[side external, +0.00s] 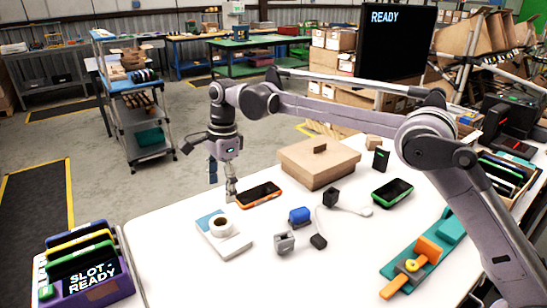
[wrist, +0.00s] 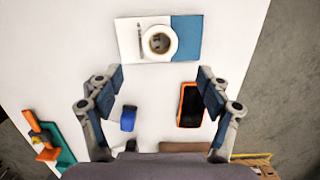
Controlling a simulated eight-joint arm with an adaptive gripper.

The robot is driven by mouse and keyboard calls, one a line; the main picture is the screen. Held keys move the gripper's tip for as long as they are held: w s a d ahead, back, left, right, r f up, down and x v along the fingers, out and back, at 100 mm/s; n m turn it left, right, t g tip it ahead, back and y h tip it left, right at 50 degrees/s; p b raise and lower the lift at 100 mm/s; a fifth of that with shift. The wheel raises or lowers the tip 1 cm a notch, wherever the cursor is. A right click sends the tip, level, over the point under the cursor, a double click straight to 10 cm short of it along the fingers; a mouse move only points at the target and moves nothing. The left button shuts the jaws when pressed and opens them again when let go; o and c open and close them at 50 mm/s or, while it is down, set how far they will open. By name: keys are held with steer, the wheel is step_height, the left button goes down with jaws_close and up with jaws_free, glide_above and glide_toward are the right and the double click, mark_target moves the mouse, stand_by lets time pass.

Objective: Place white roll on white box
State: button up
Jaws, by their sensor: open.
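The white roll (side external: 221,233) lies flat with its dark hole facing up. It rests on a flat white box (side external: 233,245) with a blue end, near the table's front left edge. In the wrist view the roll (wrist: 160,57) sits at the top, partly over the blue part of the box (wrist: 128,45). My gripper (side external: 231,190) points down behind the roll, beside an orange-edged black device (side external: 260,194). In the wrist view my gripper (wrist: 160,88) is open, with its fingers spread and nothing between them. The roll is beyond the fingertips, apart from them.
A blue item (side external: 299,215), a grey part (side external: 284,242) and a black part with a cable (side external: 318,241) lie to the right. A brown carton (side external: 318,163) stands behind. A slot holder (side external: 92,268) stands front left. The table front between is clear.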

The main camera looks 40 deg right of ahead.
steer(key=s+d+r+n+t, duration=0.3)
steer(key=s+d+r+n, duration=0.6)
steer(key=d, duration=0.3)
steer(key=s+d+f+n+t, duration=0.1)
steer(key=s+d+f+n, duration=0.2)
steer(key=s, duration=0.3)
steer(key=s+d+f+n+t+h, duration=0.1)
steer(key=s+d+f+n, duration=0.2)
steer(key=s, duration=0.4)
steer(key=s+d+f+n+t, duration=0.2)
steer(key=s+d+f+n, duration=0.1)
steer(key=s, duration=0.3)
steer(key=shift+s+d+f, duration=0.2)
steer(key=shift+s+d, duration=0.1)
steer(key=shift+s, duration=0.1)
